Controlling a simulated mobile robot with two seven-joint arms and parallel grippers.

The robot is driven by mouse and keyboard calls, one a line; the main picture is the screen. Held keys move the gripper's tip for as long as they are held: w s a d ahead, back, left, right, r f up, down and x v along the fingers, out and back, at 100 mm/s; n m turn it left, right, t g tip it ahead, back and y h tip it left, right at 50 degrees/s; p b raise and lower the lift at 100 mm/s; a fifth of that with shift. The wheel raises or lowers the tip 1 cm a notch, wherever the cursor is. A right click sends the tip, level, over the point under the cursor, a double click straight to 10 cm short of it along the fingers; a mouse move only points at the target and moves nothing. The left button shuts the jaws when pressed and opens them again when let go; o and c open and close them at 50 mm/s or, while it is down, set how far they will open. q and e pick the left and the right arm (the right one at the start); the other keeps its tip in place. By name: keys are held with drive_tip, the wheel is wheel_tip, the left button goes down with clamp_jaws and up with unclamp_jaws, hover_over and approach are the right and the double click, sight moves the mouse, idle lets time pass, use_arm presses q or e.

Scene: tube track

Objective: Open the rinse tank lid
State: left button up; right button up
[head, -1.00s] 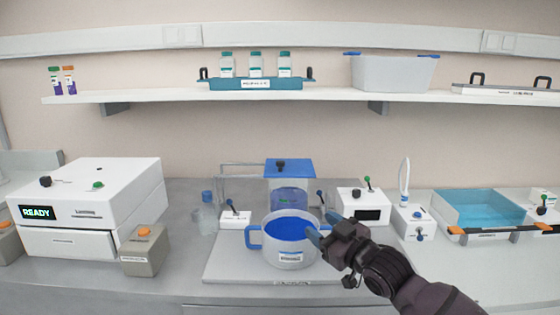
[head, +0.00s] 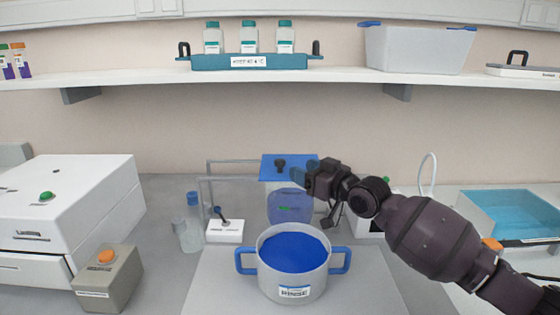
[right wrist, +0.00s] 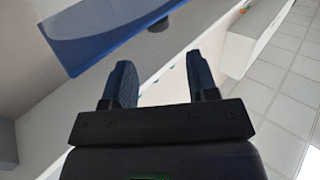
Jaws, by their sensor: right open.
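My right gripper (head: 314,173) is at the lid's right edge, right of the knob, open and empty. In the right wrist view the lid (right wrist: 105,30) and knob (right wrist: 158,23) lie beyond the open fingers (right wrist: 159,85), apart from them. My left gripper is not in view.
A small white switch box (head: 224,232) and a bottle (head: 190,235) stand left of the tank. A grey box with an orange button (head: 106,280) and a white machine (head: 70,200) are further left. A blue tray (head: 510,215) is at right. A shelf (head: 200,76) runs above.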

sight(284, 164)
drive_tip(key=x, duration=0.2)
drive_tip(key=b+x, duration=0.1)
drive_tip(key=x, duration=0.5)
drive_tip(key=shift+d+f+b, duration=0.1)
drive_tip(key=shift+f+b, duration=0.2)
drive_tip(key=shift+f, duration=0.1)
drive_tip(key=shift+w+a+r, duration=0.2)
drive_tip(key=shift+w+a, duration=0.15)
drive_tip(key=shift+w, duration=0.05)
clamp_jaws()
